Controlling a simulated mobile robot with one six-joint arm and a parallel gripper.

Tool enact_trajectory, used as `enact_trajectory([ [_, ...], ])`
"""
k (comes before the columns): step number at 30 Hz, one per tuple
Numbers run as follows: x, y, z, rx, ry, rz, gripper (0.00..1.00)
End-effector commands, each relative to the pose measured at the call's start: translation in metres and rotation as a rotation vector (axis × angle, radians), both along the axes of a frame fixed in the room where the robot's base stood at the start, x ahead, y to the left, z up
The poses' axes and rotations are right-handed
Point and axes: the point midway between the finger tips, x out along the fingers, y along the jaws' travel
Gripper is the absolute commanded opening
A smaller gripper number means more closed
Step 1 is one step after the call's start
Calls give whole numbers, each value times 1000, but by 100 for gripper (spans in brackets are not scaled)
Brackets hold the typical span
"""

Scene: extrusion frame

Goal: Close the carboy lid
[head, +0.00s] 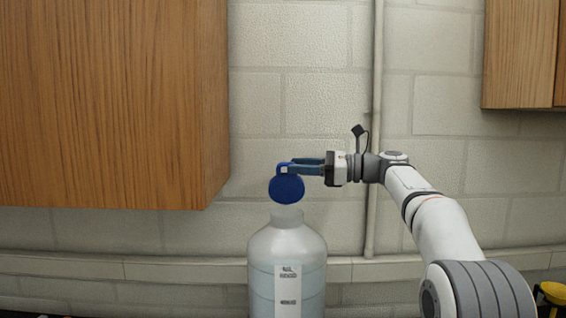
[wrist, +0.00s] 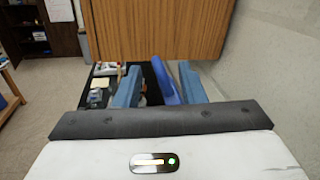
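The carboy (head: 287,252) is a translucent bottle with a white label, standing upright in the head view. Its round blue lid (head: 286,190) stands open, swung up above the neck (head: 287,213), with its disc face toward the head camera. My gripper (head: 297,166) is level with the top of the lid, coming from the right. In the wrist view, the two blue fingers of my gripper (wrist: 158,86) are apart. The lid (wrist: 164,83) shows between them as a darker blue strip, nearer the right finger, with a gap to the left finger. Whether it touches the right finger I cannot tell.
A wooden wall cabinet (head: 110,100) hangs at the upper left, and another (head: 520,55) at the upper right. A vertical pipe (head: 375,120) runs down the block wall behind my arm. In the wrist view, several small items lie on the dark counter (wrist: 152,88).

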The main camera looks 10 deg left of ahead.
Motion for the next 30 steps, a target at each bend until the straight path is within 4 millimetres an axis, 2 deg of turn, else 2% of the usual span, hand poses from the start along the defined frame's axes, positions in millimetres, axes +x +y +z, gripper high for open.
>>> enact_trajectory([
  [3,-2,22,2,0,0,3,37],
  [9,-3,45,1,-1,-1,2,37],
  [20,-3,51,0,-2,-2,0,37],
  [30,-3,51,0,-2,-2,1,9],
])
